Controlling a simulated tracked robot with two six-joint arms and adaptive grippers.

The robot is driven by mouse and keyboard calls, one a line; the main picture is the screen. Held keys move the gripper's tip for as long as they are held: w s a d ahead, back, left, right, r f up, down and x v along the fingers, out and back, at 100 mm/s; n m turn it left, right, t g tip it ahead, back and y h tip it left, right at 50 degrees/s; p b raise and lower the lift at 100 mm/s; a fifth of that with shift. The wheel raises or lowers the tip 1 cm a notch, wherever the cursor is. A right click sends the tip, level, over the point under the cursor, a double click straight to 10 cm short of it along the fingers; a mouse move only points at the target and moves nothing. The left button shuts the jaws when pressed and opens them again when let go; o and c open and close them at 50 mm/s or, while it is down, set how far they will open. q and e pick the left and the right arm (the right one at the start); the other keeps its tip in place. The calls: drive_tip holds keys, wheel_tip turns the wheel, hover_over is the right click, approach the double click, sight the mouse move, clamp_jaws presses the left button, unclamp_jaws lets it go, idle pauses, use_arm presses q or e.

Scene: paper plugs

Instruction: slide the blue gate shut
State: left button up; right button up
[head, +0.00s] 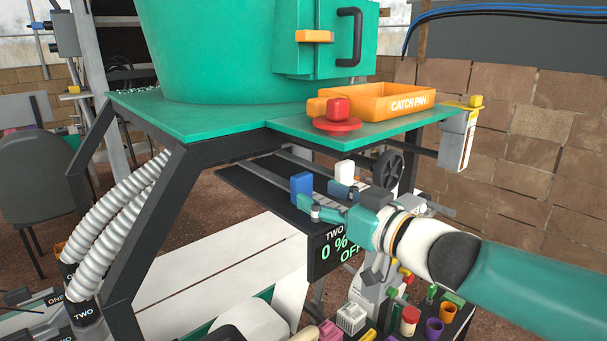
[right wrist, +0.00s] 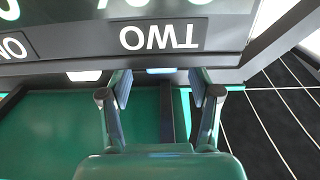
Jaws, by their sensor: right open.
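A blue block (head: 301,186), which looks like the handle of the blue gate, stands upright on a dark slide plate (head: 262,190) under the green table. My right gripper (head: 327,203) is just to the right of the block, with its fingers pointing left. It is open, and the block appears to be outside its fingers. In the right wrist view the two fingers (right wrist: 160,88) stand apart with nothing gripped between them. How far the gate is open cannot be told. My left gripper is not in view.
A similar white block (head: 344,170) stands behind. A display marked TWO (head: 334,248) hangs below the slide; its lettering is upside down in the wrist view (right wrist: 163,37). The green table (head: 235,118) overhangs, carrying an orange catch pan (head: 400,108) and a red knob (head: 337,112).

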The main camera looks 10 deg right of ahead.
sight(306, 189)
drive_tip(key=shift+x, duration=1.85)
drive_tip(key=shift+s, duration=0.1)
drive_tip(key=c, duration=1)
